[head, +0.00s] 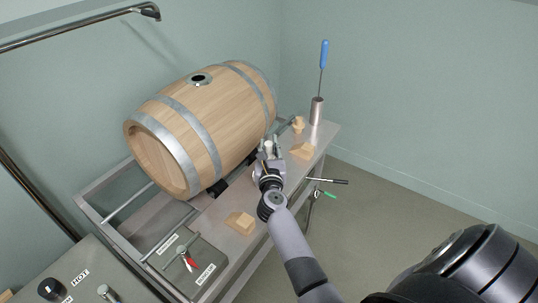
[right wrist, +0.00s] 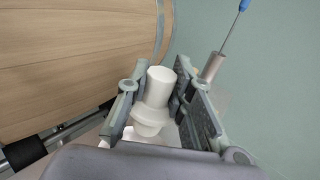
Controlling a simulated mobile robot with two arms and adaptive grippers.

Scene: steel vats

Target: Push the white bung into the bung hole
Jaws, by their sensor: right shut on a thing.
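The white bung (right wrist: 153,98) is upright between the fingers of my right gripper (right wrist: 157,101), which is shut on it. It has a wide collar and a narrower top and bottom. In the head view the bung (head: 268,147) and right gripper (head: 270,150) are beside the barrel's right lower side, above the bench. The bung hole (head: 200,79) is a dark round opening with a metal rim on top of the wooden barrel (head: 213,121), which lies on its side. The gripper is apart from the hole, to its lower right. My left gripper is not in view.
A steel cup (head: 317,111) with a blue-handled tool (head: 323,56) stands at the bench's far end. Wooden wedges (head: 240,222) (head: 303,151) lie on the bench (head: 215,225). A metal pipe (head: 100,22) reaches in at upper left. The space above the barrel is clear.

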